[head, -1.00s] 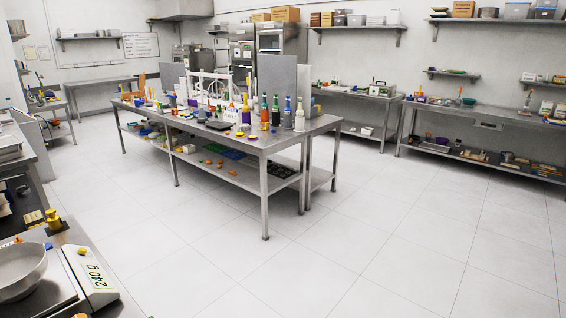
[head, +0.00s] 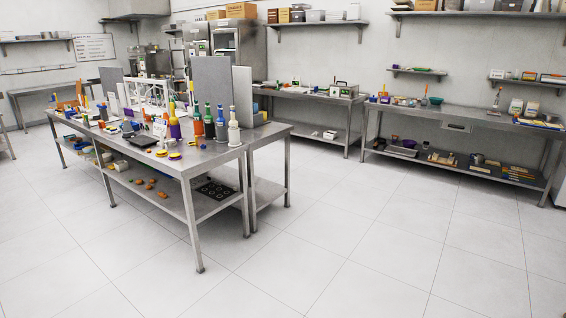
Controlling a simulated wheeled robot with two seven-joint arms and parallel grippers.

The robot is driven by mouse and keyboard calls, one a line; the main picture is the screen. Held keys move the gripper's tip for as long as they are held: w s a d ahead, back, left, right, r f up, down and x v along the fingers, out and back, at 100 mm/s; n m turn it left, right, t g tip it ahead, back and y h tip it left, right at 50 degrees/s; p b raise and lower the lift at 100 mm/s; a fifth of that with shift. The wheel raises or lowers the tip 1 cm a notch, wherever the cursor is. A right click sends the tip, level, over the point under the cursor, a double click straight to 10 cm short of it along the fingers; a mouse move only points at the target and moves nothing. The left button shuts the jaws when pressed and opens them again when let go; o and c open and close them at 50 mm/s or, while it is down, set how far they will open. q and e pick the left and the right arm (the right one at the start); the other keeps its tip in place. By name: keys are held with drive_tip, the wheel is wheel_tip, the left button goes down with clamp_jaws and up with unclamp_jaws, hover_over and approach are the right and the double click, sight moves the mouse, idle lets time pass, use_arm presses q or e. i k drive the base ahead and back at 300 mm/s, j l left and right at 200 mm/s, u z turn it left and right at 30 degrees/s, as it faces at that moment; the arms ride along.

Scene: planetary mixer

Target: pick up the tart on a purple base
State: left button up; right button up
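Neither of my grippers is in view. I cannot pick out the tart on a purple base for certain. Small yellow round items (head: 174,156) lie near the front edge of the central steel table (head: 205,158), at this distance too small to identify. Bottles with coloured tops stand close behind them, including a purple one (head: 175,128) and a white one (head: 234,132).
Several orange-brown pieces (head: 150,184) and a black tray (head: 215,190) lie on the central table's lower shelf. A grey upright panel (head: 211,97) stands on top. Another steel bench (head: 455,121) runs along the right wall. The tiled floor (head: 330,235) in front is clear.

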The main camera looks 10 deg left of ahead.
sight(175, 157)
drive_tip(key=i+j+u, duration=0.1)
drive_tip(key=i+u, duration=0.15)
drive_tip(key=i, duration=0.45)
drive_tip(key=i+u, duration=0.2)
drive_tip(key=i, duration=0.5)
drive_tip(key=i+l+u, duration=0.25)
drive_tip(key=i, duration=0.4)
